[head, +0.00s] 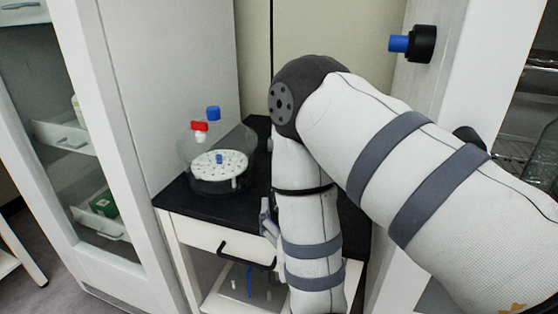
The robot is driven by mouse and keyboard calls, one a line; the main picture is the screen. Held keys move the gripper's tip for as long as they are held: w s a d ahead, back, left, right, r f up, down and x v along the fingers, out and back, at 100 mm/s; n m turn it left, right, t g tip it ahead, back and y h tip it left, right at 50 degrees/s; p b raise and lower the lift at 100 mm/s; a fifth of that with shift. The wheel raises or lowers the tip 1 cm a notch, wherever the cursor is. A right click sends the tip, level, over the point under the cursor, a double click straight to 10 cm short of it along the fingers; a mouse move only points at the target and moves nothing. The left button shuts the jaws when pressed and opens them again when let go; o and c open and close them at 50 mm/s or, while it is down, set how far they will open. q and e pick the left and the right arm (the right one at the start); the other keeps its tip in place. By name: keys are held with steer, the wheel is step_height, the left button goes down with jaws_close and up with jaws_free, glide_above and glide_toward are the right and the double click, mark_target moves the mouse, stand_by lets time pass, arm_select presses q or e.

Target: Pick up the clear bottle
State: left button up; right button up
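I cannot make out a clear bottle for certain. A clear, rounded vessel (184,150) stands on the black worktop (180,212), with a red fitting (199,126) and a blue cap (213,113) at its top and a white perforated plate (207,169) inside. My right arm comes in from the right, bends at a dark elbow and runs down past the vessel's right side, apart from it in the picture. My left gripper is out of view.
Below the worktop are a white drawer with a black handle (247,256) and an open shelf. A glass-fronted cabinet (90,150) at left holds a pale bottle (78,110) and a green box (104,205). A blue-tipped black knob (413,44) projects at upper right. My arm hides the worktop's right part.

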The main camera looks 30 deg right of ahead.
steer(key=shift+b+x, duration=0.9)
steer(key=shift+x, duration=0.3)
steer(key=x, duration=0.9)
steer(key=shift+r, duration=0.15)
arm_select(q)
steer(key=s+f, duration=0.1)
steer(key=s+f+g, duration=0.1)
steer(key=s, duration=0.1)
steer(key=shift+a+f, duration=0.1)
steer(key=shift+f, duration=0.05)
arm_select(e)
steer(key=c, duration=1.4)
